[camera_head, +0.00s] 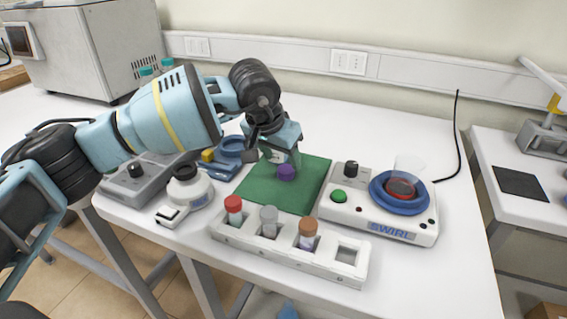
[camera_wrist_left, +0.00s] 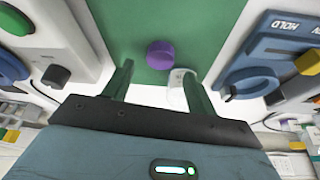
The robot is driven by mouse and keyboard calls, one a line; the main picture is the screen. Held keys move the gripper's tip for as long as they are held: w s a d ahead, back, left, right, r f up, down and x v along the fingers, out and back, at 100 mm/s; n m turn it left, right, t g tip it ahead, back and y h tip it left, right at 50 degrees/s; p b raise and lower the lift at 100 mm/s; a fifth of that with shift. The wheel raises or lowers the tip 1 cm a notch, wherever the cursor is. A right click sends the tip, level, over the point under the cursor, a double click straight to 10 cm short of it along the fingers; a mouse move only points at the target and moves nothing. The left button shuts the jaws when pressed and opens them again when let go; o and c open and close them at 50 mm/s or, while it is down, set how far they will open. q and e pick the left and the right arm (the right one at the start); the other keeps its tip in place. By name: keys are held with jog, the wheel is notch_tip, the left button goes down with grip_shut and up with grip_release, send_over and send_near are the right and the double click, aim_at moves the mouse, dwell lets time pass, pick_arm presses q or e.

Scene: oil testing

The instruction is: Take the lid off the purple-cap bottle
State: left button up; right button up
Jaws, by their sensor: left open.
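The purple cap (camera_head: 286,173) is on the green mat (camera_head: 255,190), just below and in front of my left gripper (camera_head: 277,150). It also shows in the left wrist view (camera_wrist_left: 160,54), ahead of the two fingers and roughly midway between them. My left gripper is open; its fingers (camera_wrist_left: 150,88) point toward the mat. A pale, partly see-through thing (camera_wrist_left: 178,88) stands between the fingers, close to the right one; I cannot tell whether it is the bottle's body joined to the purple cap. My right gripper is not in view.
A white rack (camera_head: 270,250) in front holds red-, grey- and brown-capped vials, with an empty slot at right. The swirl device (camera_head: 385,215) with a beaker stands right of the mat. A small white device (camera_head: 185,190) and a blue-topped device (camera_head: 222,158) stand left.

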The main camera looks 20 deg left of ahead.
pick_arm(q)
jog(key=v, duration=0.8)
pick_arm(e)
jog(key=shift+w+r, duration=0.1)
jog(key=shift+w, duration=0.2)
